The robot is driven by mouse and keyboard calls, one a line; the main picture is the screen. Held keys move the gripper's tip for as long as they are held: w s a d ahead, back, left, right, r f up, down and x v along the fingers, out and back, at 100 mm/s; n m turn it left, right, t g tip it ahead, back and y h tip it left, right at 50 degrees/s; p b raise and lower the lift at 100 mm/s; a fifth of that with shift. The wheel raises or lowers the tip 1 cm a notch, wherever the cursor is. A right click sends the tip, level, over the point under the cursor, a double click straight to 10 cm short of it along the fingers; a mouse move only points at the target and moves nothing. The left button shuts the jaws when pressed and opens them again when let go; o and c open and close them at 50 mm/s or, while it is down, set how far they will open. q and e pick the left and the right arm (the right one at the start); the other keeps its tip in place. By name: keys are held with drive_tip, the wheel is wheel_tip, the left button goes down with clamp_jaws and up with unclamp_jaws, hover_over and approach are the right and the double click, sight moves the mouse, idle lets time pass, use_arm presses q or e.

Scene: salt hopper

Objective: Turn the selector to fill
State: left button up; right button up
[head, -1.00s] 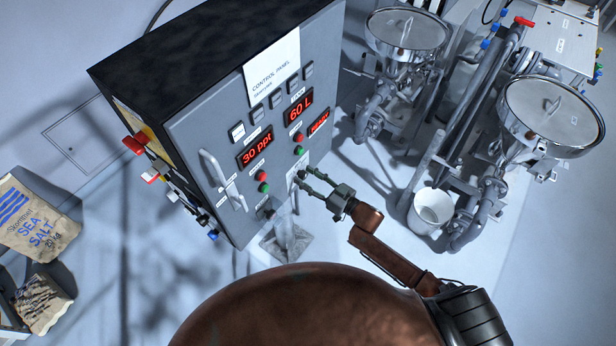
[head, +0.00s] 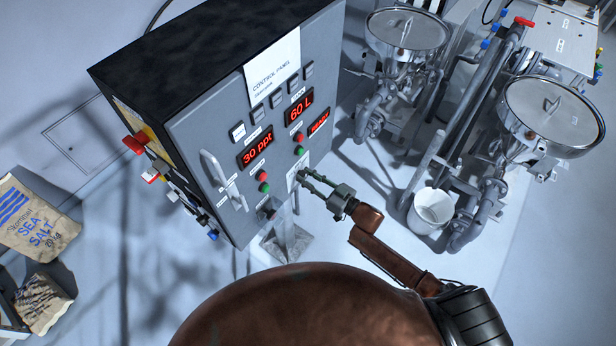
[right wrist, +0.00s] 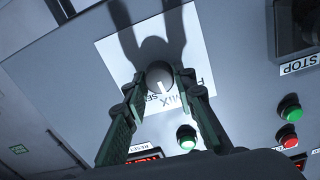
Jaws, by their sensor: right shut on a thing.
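The selector is a round grey knob (right wrist: 159,76) with a white pointer mark, on a white label plate (right wrist: 118,60) in the right wrist view. The pointer mark faces the lower part of the picture, near partly hidden lettering that includes "MIX". In the head view the plate (head: 292,182) is low on the right of the control panel's front; the knob is too small there to make out. My right gripper (head: 304,177) reaches it from the right. In the right wrist view its fingers (right wrist: 160,82) are shut on the knob, one on each side. My left gripper is not in view.
The control panel (head: 190,150) carries red displays, a vertical handle (head: 222,180) and red and green buttons close to the selector. A STOP label (right wrist: 300,64) and more buttons show in the right wrist view. A white bucket (head: 432,209) and piping stand to the right.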

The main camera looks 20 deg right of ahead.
drive_tip(key=n, duration=0.4)
drive_tip(key=shift+b, duration=0.3)
drive_tip(key=shift+n+b, duration=0.4)
drive_tip(key=shift+n, duration=1.7)
drive_tip(key=o, duration=1.1)
drive_tip(key=shift+o, duration=0.2)
drive_tip(key=shift+s+d+f, duration=0.1)
drive_tip(key=shift+s+d, duration=0.05)
drive_tip(key=v, duration=1.1)
drive_tip(key=shift+s+d, duration=0.2)
drive_tip(key=shift+f, duration=0.1)
